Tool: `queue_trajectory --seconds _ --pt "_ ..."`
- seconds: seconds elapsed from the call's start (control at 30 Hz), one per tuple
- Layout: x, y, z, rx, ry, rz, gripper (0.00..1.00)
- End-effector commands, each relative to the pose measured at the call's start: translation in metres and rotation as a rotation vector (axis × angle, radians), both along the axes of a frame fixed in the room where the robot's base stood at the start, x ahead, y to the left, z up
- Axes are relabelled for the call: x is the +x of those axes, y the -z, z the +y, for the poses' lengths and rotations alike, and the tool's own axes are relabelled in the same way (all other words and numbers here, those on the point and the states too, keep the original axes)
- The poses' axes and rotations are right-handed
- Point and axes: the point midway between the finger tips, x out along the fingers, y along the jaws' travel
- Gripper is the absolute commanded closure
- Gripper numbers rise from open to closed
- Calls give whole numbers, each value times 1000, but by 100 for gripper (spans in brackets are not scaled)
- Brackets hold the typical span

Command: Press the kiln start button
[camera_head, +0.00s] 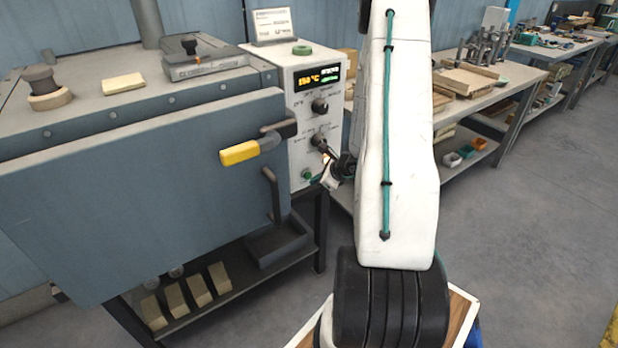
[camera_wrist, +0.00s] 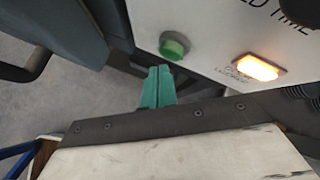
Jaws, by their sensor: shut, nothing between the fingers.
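The grey kiln (camera_head: 150,165) stands at the left with its door shut. Its white control panel (camera_head: 300,110) has a round green button (camera_head: 306,174) low on the left side. In the wrist view the green button (camera_wrist: 174,45) sits just beyond the fingertips. My gripper (camera_wrist: 158,70) is shut and empty, its two green fingers side by side. The tips point toward the button and appear slightly below it in the picture; I cannot tell the exact gap. In the head view my gripper (camera_head: 318,178) is small and partly hidden by my wrist.
A lit amber lamp (camera_wrist: 257,67) sits right of the button. The panel has dark knobs (camera_head: 320,105) and a lit display (camera_head: 316,79). The yellow door handle (camera_head: 240,153) sticks out left of the panel. A workbench (camera_head: 480,90) stands behind at the right.

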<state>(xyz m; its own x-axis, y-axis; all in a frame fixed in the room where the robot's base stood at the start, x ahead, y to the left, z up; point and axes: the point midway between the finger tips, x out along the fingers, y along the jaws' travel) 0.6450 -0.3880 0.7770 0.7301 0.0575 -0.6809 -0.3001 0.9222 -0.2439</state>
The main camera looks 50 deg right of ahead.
Motion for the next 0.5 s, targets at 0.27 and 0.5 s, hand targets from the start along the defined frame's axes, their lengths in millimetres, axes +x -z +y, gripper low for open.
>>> queue_trajectory --seconds 0.27,0.5 --pt "-4 0 1 0 0 0 100" --pt "-9 0 2 1 1 0 100"
